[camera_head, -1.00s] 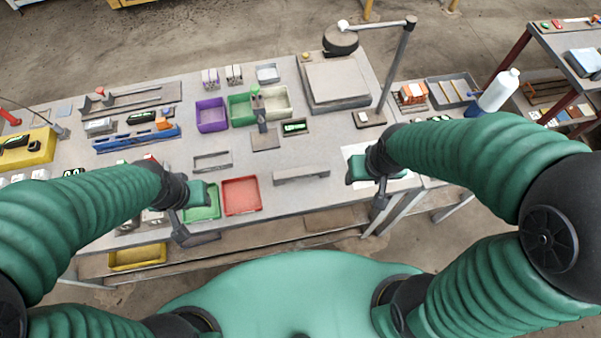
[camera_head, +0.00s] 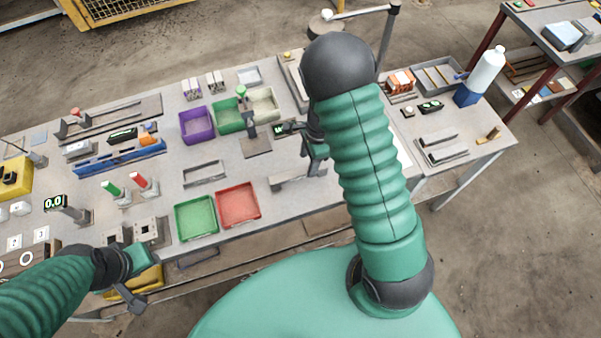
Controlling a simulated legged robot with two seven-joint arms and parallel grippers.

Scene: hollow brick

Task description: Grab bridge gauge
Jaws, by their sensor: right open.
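A long low grey bar with raised ends (camera_head: 288,181), which looks like the bridge gauge, lies near the front edge of the table, right of the red tray. My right gripper (camera_head: 306,146) is open just behind and above its right part. It appears empty and apart from the bar; the arm hides some of the table behind it. My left gripper (camera_head: 136,285) is at the table's front left edge, far from the bar. Its jaw opening is not clear.
A red tray (camera_head: 239,222) and a green tray (camera_head: 180,232) stand left of the bar. A small dark display (camera_head: 280,130) and a stand on a brown base (camera_head: 256,147) are close by my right gripper. A thin grey frame (camera_head: 204,181) lies farther left.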

